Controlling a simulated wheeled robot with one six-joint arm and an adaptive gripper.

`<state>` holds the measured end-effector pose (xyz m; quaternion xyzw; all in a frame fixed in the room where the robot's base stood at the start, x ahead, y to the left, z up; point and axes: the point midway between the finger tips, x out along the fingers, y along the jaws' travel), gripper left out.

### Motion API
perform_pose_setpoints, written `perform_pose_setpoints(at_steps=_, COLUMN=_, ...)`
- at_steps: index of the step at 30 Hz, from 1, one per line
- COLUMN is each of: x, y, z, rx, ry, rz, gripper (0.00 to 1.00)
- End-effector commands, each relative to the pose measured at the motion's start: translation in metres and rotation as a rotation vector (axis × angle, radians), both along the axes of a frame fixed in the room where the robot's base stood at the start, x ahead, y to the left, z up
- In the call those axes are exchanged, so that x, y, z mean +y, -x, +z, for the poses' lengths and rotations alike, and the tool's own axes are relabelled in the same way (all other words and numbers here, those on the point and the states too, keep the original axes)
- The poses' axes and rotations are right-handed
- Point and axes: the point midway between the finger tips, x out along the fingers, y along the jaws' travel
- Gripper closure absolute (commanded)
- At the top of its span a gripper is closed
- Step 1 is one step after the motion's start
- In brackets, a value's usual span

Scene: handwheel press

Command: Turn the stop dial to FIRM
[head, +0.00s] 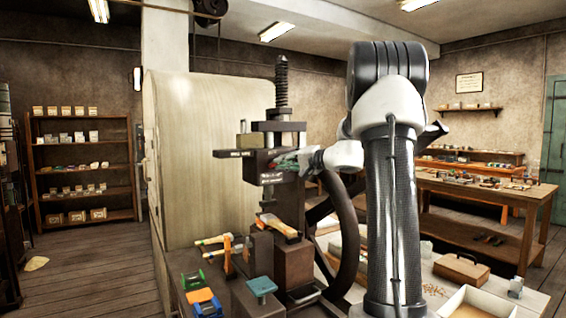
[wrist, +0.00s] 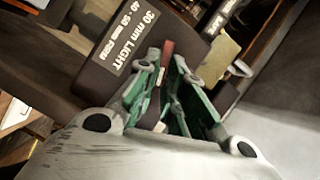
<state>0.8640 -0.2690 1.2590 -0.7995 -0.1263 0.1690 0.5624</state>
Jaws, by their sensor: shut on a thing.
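The stop dial is on the dark press head (head: 280,140), mostly hidden by my gripper. In the wrist view, a narrow dark red piece (wrist: 167,52), which looks like the dial's grip, stands between my green fingers. My gripper (wrist: 164,75) is shut on it; it also shows at the press head in the head view (head: 288,163). A dark plate (wrist: 105,75) beside the fingers carries a tilted white label (wrist: 137,42), reading "30 mm LIGHT" and a smaller line that appears to end in "FIRM". The dial's setting cannot be read.
The threaded screw (head: 282,85) rises above the press head. A large handwheel (head: 345,235) stands behind my arm. Wooden-handled tools (head: 215,240) and coloured blocks (head: 200,295) lie below on the bench. A wooden box (head: 461,269) stands at the right.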

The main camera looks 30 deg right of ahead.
Motion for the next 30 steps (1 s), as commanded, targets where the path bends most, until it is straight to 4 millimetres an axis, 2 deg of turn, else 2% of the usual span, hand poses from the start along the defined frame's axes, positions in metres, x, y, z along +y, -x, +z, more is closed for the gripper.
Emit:
perform_pose_setpoints(at_steps=6, x=-0.0017, y=0.0002, z=-0.0049, rx=0.007, ry=-0.167, rz=-0.002, gripper=1.00)
perform_pose_setpoints(at_steps=15, x=-0.0016, y=0.0002, z=-0.0077, rx=0.013, ry=-0.312, rz=-0.001, gripper=1.00)
perform_pose_setpoints(at_steps=30, x=-0.0014, y=0.0001, z=-0.0088, rx=0.015, ry=-0.359, rz=-0.002, gripper=1.00)
